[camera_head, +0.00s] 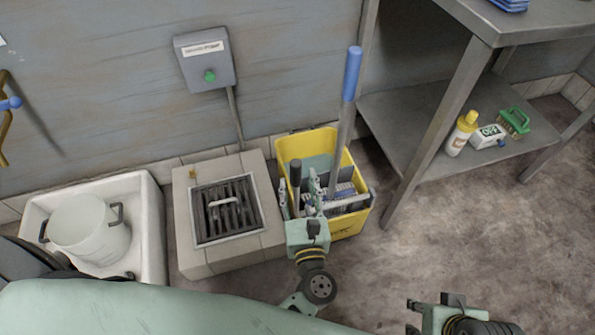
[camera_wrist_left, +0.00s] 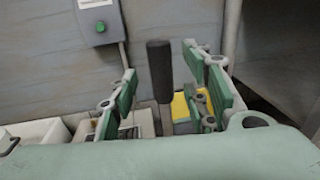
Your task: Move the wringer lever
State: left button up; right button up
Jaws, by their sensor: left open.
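The wringer lever (camera_head: 295,172) is an upright bar with a black grip at the yellow mop bucket (camera_head: 283,147). My left gripper (camera_head: 298,188) is open, with its fingers to either side of the lever in the head view. In the left wrist view the lever's black grip (camera_wrist_left: 159,70) stands between the open green fingers (camera_wrist_left: 160,85), with visible gaps on both sides. The lever's lower part is hidden. My right gripper (camera_head: 432,312) shows only partly at the bottom edge, and its jaws are unclear.
A blue-gripped handle (camera_head: 352,75) leans up from the bucket. A grated drain block (camera_head: 190,225) and a white basin (camera_head: 153,225) holding a pail (camera_head: 90,238) stand left. A metal shelf table (camera_head: 400,125) stands right, with a bottle (camera_head: 460,135) and brush (camera_head: 513,122). Floor at right is clear.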

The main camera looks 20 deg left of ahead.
aim_at(297, 176)
pick_arm(q)
jog(key=x, duration=0.5)
grip_shut()
dwell(0.4)
